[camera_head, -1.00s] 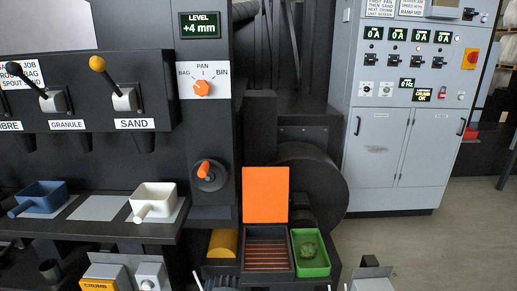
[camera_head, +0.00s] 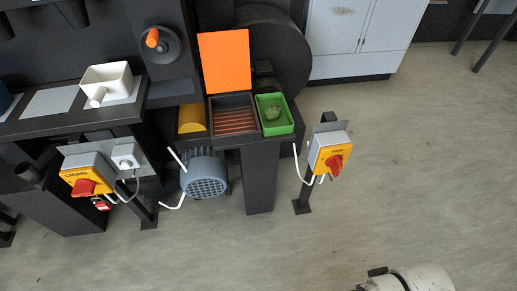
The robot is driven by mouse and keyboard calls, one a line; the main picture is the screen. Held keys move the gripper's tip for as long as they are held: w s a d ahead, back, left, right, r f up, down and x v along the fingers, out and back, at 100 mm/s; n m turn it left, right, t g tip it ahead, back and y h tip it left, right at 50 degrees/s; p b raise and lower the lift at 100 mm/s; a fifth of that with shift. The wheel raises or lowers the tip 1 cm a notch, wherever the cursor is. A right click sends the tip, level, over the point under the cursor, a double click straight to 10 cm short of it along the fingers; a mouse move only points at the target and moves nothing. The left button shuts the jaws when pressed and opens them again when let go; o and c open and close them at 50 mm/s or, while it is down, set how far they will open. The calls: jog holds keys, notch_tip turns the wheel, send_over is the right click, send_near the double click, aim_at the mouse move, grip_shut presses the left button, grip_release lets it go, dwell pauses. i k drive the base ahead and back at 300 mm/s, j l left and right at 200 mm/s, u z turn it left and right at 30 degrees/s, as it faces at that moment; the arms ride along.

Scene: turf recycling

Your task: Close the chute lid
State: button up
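The chute lid (camera_head: 225,62) is a flat orange panel. It stands raised and open at the back of the chute. The chute (camera_head: 213,133) is a dark square box with its top uncovered and orange-red bars showing inside. My gripper's fingers are not in view. A white, rounded part of what looks like my own arm shows at the bottom right edge, well away from the lid.
Below are a grey motor (camera_head: 204,177) and yellow switch boxes (camera_head: 331,152) (camera_head: 88,174). The floor at right is clear.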

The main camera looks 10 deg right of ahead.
aim_at(225, 55)
jog(key=i+z, duration=0.1)
jog(key=z, duration=0.25)
jog(key=i+l+z, duration=0.15)
jog(key=i+z, duration=0.15)
jog(key=i, duration=0.4)
jog(key=i+z, duration=0.25)
jog(key=i, duration=0.45)
jog(key=i+u, duration=0.7)
jog(key=i+l+u, duration=0.35)
jog(key=i+j, duration=0.05)
jog(key=j, duration=0.05)
